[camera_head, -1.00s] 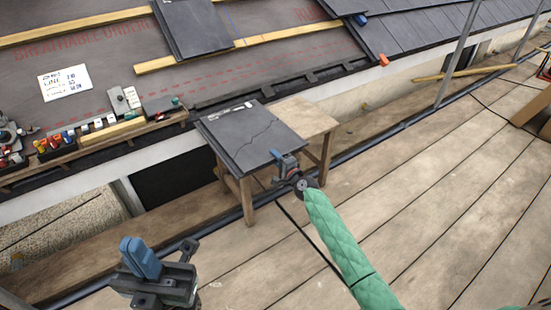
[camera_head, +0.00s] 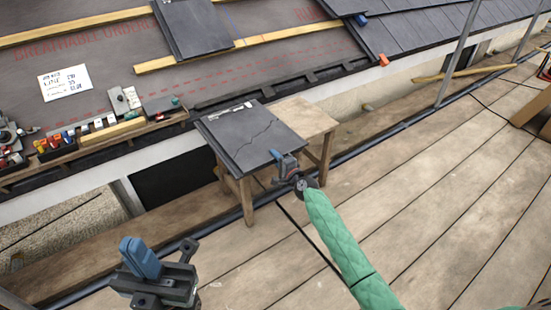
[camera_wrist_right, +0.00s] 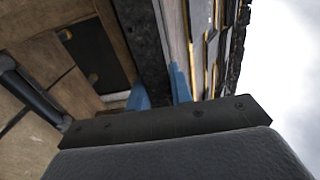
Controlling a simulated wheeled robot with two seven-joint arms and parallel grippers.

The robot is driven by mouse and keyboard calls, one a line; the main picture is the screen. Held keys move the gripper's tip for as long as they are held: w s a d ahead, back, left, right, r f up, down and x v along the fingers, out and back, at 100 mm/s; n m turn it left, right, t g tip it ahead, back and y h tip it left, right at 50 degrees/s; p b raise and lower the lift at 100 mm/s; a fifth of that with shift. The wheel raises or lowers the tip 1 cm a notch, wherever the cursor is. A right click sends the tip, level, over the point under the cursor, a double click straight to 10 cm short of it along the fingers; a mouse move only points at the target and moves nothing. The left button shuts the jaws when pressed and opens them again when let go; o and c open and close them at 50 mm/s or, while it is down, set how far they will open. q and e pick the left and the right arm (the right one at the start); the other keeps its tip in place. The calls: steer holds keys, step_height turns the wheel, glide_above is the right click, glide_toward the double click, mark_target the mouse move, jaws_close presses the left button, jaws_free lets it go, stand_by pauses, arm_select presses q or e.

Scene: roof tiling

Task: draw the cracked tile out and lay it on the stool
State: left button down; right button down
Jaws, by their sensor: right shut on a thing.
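The cracked tile (camera_head: 250,135) is a dark grey slate with a thin jagged crack across it. It lies flat over the left part of the wooden stool (camera_head: 312,120), whose right part is bare. My right gripper (camera_head: 280,160) is shut on the tile's near edge. In the right wrist view its blue fingers (camera_wrist_right: 160,92) stand on either side of the tile (camera_wrist_right: 150,45), seen edge-on. My left gripper (camera_head: 142,258) hangs low at the left, apart from everything; its jaw gap cannot be made out.
A ledge with tools, clamps and small parts (camera_head: 95,135) runs along the left. Another slate (camera_head: 192,28) lies on the battens above. A scaffold pole (camera_head: 457,55) stands at the right.

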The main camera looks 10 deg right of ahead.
steer(key=shift+f+b, duration=1.3)
steer(key=shift+b, duration=0.1)
stand_by(1.1)
steer(key=c, duration=1.2)
jaws_free()
steer(key=shift+o, duration=0.2)
steer(key=v, duration=0.7)
steer(key=shift+s+p, duration=0.25)
steer(key=shift+p, duration=0.2)
step_height(320, 180, up, 5)
steer(key=p, duration=0.4)
steer(key=shift+p, duration=0.35)
